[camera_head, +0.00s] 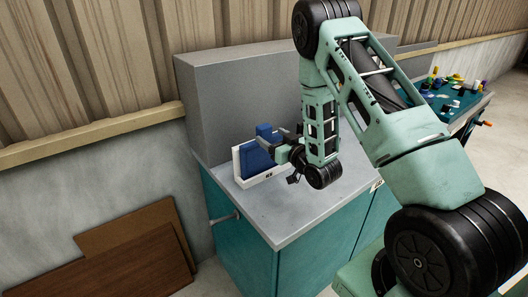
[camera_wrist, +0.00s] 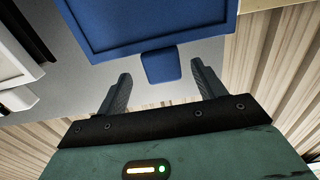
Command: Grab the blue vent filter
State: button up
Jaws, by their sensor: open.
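The blue vent filter (camera_head: 256,158) is a flat blue panel standing upright in a white holder (camera_head: 262,181) on the grey cabinet top. In the wrist view the filter (camera_wrist: 140,22) fills the upper middle, with a raised rim and a small blue tab (camera_wrist: 161,66) on its near edge. My gripper (camera_head: 278,139) is at the filter's upper right side in the head view and partly hides it. In the wrist view my gripper (camera_wrist: 161,72) is open, one finger on each side of the tab, with gaps visible between fingers and tab.
The teal cabinet (camera_head: 240,225) has a grey top (camera_head: 285,212), clear in front of the holder, and a tall grey block (camera_head: 235,90) behind. Brown boards (camera_head: 140,250) lean at the wall. A teal bench (camera_head: 460,103) with several small coloured items is at right.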

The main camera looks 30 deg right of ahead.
aim_at(267, 133)
jog(key=shift+w, duration=0.65)
jog(key=w+p, duration=0.3)
jog(key=w, duration=0.1)
jog(key=shift+w+a+r, duration=0.1)
jog(key=shift+a+r, duration=0.05)
jog(key=shift+a, duration=0.1)
jog(key=shift+w, duration=0.5)
jog(key=c, duration=1.3)
grip_shut()
